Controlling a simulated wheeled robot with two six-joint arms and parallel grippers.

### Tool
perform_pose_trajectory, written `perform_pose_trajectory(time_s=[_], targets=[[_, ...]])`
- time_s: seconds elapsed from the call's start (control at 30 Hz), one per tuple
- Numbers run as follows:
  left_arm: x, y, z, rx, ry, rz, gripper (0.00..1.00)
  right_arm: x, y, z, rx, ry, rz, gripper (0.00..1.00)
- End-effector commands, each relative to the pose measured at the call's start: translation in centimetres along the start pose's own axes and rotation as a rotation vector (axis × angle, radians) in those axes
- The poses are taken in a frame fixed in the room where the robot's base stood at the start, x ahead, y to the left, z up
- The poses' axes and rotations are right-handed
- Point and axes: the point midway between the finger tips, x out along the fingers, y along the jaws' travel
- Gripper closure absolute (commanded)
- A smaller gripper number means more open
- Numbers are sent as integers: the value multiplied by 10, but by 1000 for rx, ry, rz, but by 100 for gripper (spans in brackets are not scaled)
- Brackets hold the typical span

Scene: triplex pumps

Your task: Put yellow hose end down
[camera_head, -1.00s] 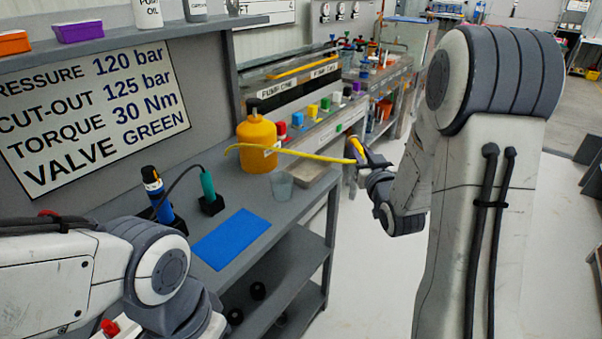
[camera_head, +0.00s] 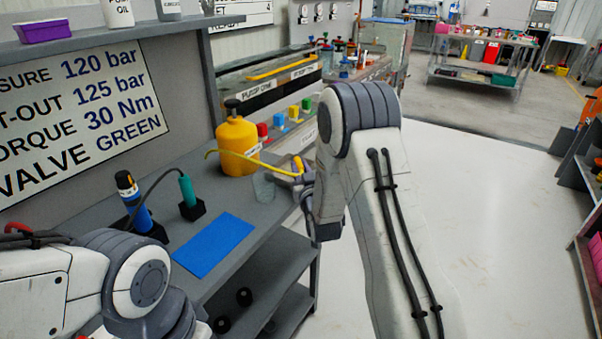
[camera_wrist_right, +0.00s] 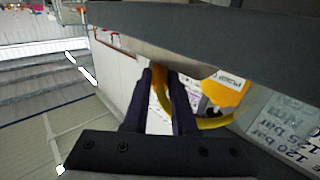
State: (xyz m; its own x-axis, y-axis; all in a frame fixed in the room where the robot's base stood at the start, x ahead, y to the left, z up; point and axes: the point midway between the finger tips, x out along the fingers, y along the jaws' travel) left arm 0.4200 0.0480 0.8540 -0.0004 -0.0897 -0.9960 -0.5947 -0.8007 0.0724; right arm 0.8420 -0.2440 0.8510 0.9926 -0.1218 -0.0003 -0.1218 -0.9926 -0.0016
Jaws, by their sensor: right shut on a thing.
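The yellow hose (camera_head: 262,161) is thin and bent, and passes in front of the orange-yellow jug (camera_head: 232,138). My right gripper (camera_head: 301,168) is shut on the hose's right end, at the right edge of the grey bench (camera_head: 125,200). In the right wrist view the hose (camera_wrist_right: 160,94) runs between the two dark fingers of the gripper (camera_wrist_right: 164,85), with the jug (camera_wrist_right: 226,90) beyond. The hose's other end is left of the jug, above the bench. My left arm enters at lower left; its gripper is out of view.
A clear cup (camera_head: 263,187) stands in front of the jug. A blue mat (camera_head: 214,245) lies bare on the bench. A blue tool (camera_head: 134,203) and a teal-handled tool (camera_head: 188,190) stand left of it. Pump benches (camera_head: 268,78) are behind; open floor lies right.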

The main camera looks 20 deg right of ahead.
Motion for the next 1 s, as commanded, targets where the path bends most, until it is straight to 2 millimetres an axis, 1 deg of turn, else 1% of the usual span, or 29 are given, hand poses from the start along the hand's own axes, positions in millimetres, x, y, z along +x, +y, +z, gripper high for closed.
perform_pose_trajectory(time_s=[0.03, 0.1, 0.33, 0.47, 0.5, 0.57, 0.87, 0.97, 1.0], targets=[[2, 0, 0, 0, 0, 0, 100, 0, 0, 7, 0, 0, 1, 100], [2, 0, 0, 0, 0, 0, 100, 0, 1, 11, 0, 2, 1, 100], [1, 0, 0, 0, 0, 0, 100, 0, 1, 10, 1, 3, 1, 100], [6, 0, 0, 0, 0, 0, 100, 0, 1, 14, 0, 3, 1, 100], [5, 0, 0, 0, 0, 0, 100, 0, 1, 14, 0, 2, 1, 67], [4, 0, 0, 0, 0, 0, 100, 0, 1, 13, 0, 2, 1, 45], [4, 0, 0, 0, 0, 0, 100, 0, 1, 13, 0, 1, 1, 45], [-1, 0, 0, 0, 0, 0, 100, 0, 1, 8, 0, 2, 1, 45], [1, 0, 0, 0, 0, 0, 100, -4, 1, 11, 0, 0, 1, 45]])
